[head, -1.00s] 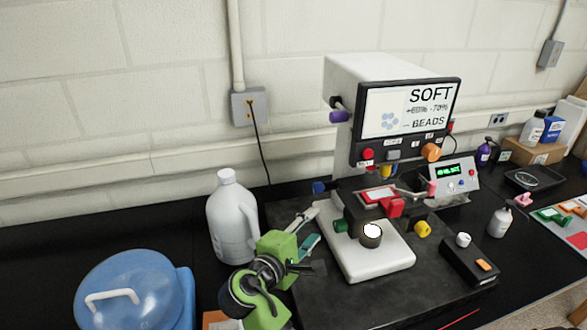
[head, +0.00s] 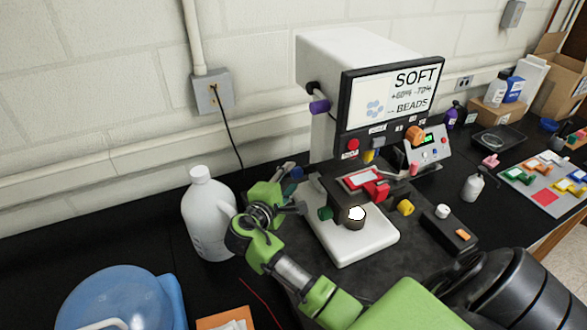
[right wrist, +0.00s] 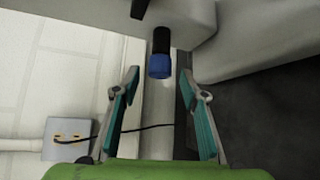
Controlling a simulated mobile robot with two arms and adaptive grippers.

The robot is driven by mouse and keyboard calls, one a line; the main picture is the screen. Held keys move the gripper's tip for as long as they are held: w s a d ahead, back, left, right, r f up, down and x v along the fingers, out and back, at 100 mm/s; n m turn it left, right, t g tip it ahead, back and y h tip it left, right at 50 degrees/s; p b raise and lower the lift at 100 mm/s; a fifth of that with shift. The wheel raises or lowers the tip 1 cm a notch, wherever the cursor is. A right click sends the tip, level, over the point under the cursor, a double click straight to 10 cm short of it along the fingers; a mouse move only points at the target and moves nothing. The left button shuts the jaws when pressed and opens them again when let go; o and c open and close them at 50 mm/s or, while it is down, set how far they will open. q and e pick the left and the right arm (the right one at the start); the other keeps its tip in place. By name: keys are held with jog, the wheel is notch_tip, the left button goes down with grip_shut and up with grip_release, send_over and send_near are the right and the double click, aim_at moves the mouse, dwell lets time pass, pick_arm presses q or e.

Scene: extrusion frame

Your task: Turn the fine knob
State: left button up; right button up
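The instrument (head: 330,85) stands at the back of the bench, with a white base and stage in front of its panel. It carries a purple knob (head: 319,106) at its upper left side, a green knob (head: 325,213) low on the left, and a blue knob (head: 294,172) behind it. I cannot read which one is the fine knob. My right gripper (head: 296,187) is open beside the blue knob. In the right wrist view, the blue knob (right wrist: 159,66) on its black shaft lies ahead between the open, empty fingers (right wrist: 160,85). My left gripper is not in view.
A white jug (head: 208,215) stands just left of my right gripper. A blue-lidded container (head: 120,295) is at the front left. A yellow knob (head: 405,207) and a black box with an orange switch (head: 448,232) are to the right. A wall outlet with a cord (head: 213,92) is behind.

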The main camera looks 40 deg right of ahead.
aim_at(293, 176)
jog(key=shift+x, duration=1.2)
jog(key=shift+w+d+p, duration=0.1)
jog(key=shift+d+p, duration=0.2)
jog(key=shift+p, duration=0.05)
jog(key=shift+w+d+f, duration=0.1)
jog(key=shift+d+f, duration=0.05)
jog(key=shift+d, duration=0.05)
jog(key=c, duration=1.1)
jog(key=shift+f+b, duration=0.15)
jog(key=shift+b, duration=0.25)
jog(key=shift+c, duration=0.2)
jog(key=m+t+h+b, duration=0.1)
jog(key=m+b, duration=0.1)
jog(key=b, duration=0.7)
jog(key=shift+f+t+h+b, duration=0.15)
jog(key=shift+t+h+b, duration=0.15)
jog(key=shift+t+h, duration=0.1)
jog(key=shift+r+m+h+b, duration=0.2)
jog(key=shift+m+h+b, duration=0.1)
jog(key=shift+b, duration=0.1)
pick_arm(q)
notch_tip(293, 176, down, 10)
pick_arm(e)
jog(key=shift+r, duration=0.1)
